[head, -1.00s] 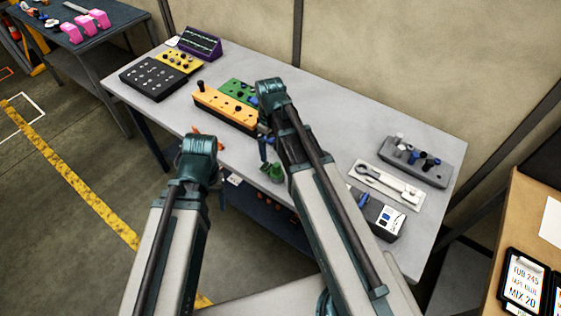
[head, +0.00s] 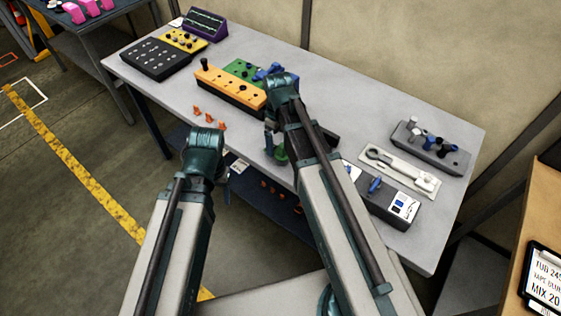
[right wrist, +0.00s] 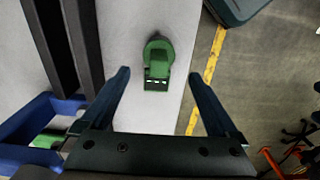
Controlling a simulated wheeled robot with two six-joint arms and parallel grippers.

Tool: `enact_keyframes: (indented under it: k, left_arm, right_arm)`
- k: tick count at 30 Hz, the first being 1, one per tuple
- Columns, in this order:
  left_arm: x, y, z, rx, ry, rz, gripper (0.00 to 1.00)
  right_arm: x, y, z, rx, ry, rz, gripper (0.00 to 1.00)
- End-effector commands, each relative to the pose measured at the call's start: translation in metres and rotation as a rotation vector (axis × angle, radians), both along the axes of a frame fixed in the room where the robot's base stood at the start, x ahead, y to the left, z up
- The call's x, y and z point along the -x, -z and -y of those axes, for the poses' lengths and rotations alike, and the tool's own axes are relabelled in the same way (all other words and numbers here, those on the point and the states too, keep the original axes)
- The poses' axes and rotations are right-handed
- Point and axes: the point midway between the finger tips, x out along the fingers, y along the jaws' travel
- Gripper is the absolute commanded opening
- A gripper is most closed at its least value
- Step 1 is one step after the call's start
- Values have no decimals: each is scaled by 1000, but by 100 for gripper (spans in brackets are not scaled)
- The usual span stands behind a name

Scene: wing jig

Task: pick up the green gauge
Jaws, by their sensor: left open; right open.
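The green gauge (right wrist: 158,62) lies on the grey table near its front edge. In the right wrist view it has a round end and a blocky end with pale marks, and sits between the two finger lines of my right gripper (right wrist: 160,76). The right gripper is open, with a gap on both sides of the gauge. In the head view the gauge (head: 281,155) is partly hidden by my right arm, just beside the right gripper (head: 271,143). My left gripper (head: 226,183) is off the table's front edge, mostly hidden behind its own wrist.
An orange block (head: 228,88) with holes and a green board (head: 238,69) lie behind the right gripper. Small orange clips (head: 209,117) lie near the front edge. A grey holder (head: 440,150), a white tray (head: 400,172) and a dark box (head: 385,207) stand at the right.

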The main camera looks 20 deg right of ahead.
Motion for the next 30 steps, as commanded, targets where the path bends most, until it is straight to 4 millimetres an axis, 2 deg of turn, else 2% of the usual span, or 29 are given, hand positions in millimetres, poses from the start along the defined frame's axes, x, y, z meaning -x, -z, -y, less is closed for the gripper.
enact_keyframes:
  k: [1,6,10,22,30]
  left_arm:
    - [0,5,0,0,0,0,66]
    - [0,4,0,0,0,0,66]
    - [0,10,0,0,0,0,66]
    - [0,55,0,0,0,0,66]
    - [0,55,0,0,0,0,66]
  right_arm:
    - [0,5,0,0,0,0,95]
    - [0,4,0,0,0,0,95]
    - [0,11,1,0,0,0,95]
    - [3,55,6,0,0,0,95]
    - [3,55,5,0,0,0,95]
